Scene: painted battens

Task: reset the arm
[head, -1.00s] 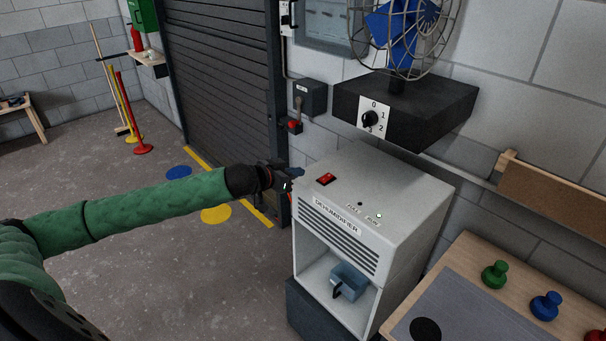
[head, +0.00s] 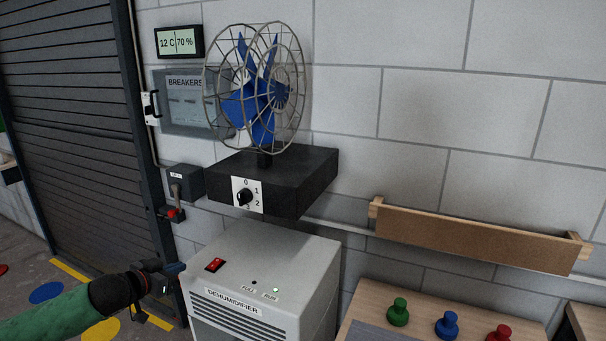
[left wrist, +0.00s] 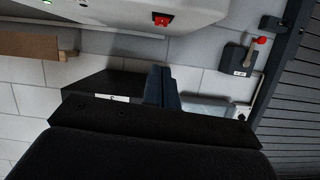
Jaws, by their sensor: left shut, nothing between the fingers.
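My left gripper (head: 172,272) is at the lower left of the head view, at the end of my green-sleeved arm. It is shut and empty, just left of the dehumidifier's top (head: 265,255) and its red rocker switch (head: 214,265). I see no contact with the switch. In the left wrist view the closed dark fingers (left wrist: 160,88) stand in the middle, with the red switch (left wrist: 162,19) beyond them at the top. My right gripper is in neither view.
A caged blue fan (head: 262,85) stands on a black box with a dial (head: 244,196). A lever box (head: 185,182) and breaker panel (head: 190,105) are on the wall. Red, blue and green (head: 398,312) knobbed pieces stand on a bench at lower right. Floor is open at lower left.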

